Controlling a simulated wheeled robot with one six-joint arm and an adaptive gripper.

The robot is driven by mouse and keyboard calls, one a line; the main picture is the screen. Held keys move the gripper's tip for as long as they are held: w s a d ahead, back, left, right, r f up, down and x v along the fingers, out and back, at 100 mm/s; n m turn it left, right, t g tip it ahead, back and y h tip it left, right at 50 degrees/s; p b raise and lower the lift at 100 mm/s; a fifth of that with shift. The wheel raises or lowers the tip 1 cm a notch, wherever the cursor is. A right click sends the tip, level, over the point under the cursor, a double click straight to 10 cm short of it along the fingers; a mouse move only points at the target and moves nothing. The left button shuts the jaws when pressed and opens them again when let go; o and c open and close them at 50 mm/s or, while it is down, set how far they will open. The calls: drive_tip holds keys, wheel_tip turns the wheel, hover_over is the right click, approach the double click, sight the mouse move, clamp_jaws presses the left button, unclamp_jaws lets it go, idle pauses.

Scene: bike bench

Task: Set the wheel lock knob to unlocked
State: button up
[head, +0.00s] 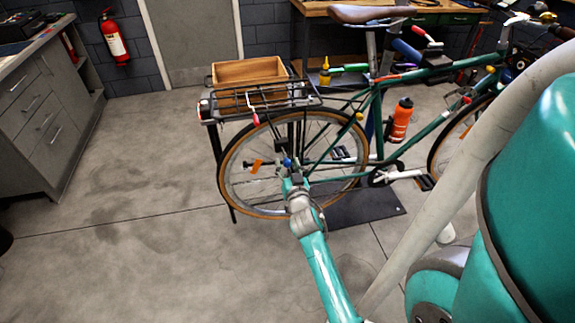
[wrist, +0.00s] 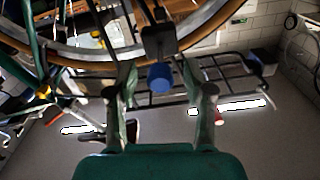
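A small blue knob (head: 287,162) shows by the rear wheel (head: 235,200) of the teal bicycle, just beyond my gripper (head: 289,178). In the wrist view the blue knob (wrist: 160,78) sits on a dark block (wrist: 160,42) close to the wheel's rim. The two fingers of my gripper (wrist: 166,88) stand apart, one on each side of the knob, with visible gaps. My gripper is open and holds nothing. I cannot read from the knob whether it is set to locked or unlocked.
A black rear rack (head: 290,97) carries a wooden crate (head: 250,72) above the wheel. A lever with a red end (head: 256,119) hangs from the rack. The floor at the left is clear.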

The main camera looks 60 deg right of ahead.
drive_tip(key=v, duration=1.2)
idle(0.6)
drive_tip(key=s+a+f+n+t+y, duration=0.2)
drive_tip(key=s+a+n+y, duration=0.15)
drive_tip(key=a, duration=0.65)
drive_tip(key=s+a+f+n+t+y, duration=0.1)
drive_tip(key=s+a+n+y, duration=0.2)
drive_tip(key=a, duration=0.8)
drive_tip(key=s+a+r+n+y, duration=0.2)
drive_tip(key=s+a+r+y, duration=0.1)
drive_tip(key=s+a, duration=0.2)
drive_tip(key=s+a+r+n+y, duration=0.3)
drive_tip(key=s+a, duration=0.3)
drive_tip(key=s, duration=0.2)
drive_tip(key=shift+y, duration=0.65)
